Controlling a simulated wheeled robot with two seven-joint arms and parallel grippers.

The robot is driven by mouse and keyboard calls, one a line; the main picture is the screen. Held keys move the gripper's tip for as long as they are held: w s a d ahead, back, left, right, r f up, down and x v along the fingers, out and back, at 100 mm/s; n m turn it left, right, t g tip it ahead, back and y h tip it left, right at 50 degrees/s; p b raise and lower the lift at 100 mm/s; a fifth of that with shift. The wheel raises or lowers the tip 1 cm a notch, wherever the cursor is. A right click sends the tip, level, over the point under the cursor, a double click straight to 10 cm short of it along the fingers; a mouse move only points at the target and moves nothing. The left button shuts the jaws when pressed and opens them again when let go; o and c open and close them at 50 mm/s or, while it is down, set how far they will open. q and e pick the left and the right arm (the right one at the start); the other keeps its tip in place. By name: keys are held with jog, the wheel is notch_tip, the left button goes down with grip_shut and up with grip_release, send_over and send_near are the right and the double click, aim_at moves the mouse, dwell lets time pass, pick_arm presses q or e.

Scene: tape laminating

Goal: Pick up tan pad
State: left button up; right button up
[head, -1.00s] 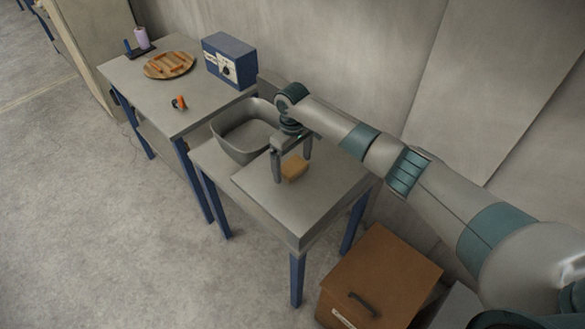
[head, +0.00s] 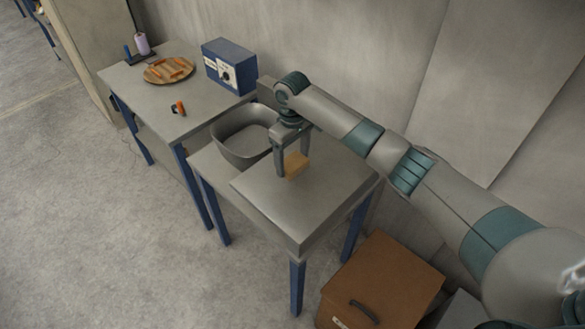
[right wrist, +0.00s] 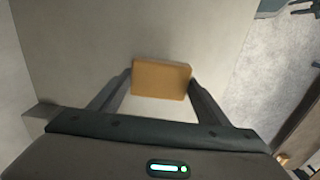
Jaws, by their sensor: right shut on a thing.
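The tan pad (head: 296,165) is a small block at the grey table's top. My right gripper (head: 293,172) is shut on it, with one finger on each side. In the right wrist view the tan pad (right wrist: 161,79) sits between the two fingertips (right wrist: 160,84). Its lower side is partly hidden by a finger in the head view, and I cannot tell whether it touches the table. My left gripper is not in view.
A grey basin (head: 243,137) stands close to the left of my right gripper. The near part of the grey table (head: 290,215) is bare. Another table holds a blue box (head: 230,66), a round wooden board (head: 157,77) with orange pieces, and spools (head: 142,44). A brown box (head: 385,280) stands on the floor.

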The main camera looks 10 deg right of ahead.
jog(key=s+d+r, duration=0.2)
jog(key=s+r, duration=0.1)
jog(key=s, duration=0.2)
jog(key=s+d+r+b, duration=0.1)
jog(key=s+d+r, duration=0.1)
jog(key=s+r, duration=0.2)
jog(key=shift+s+d, duration=0.35)
jog(key=shift+s, duration=0.5)
jog(key=o, duration=0.4)
jog(key=shift+c, duration=1.4)
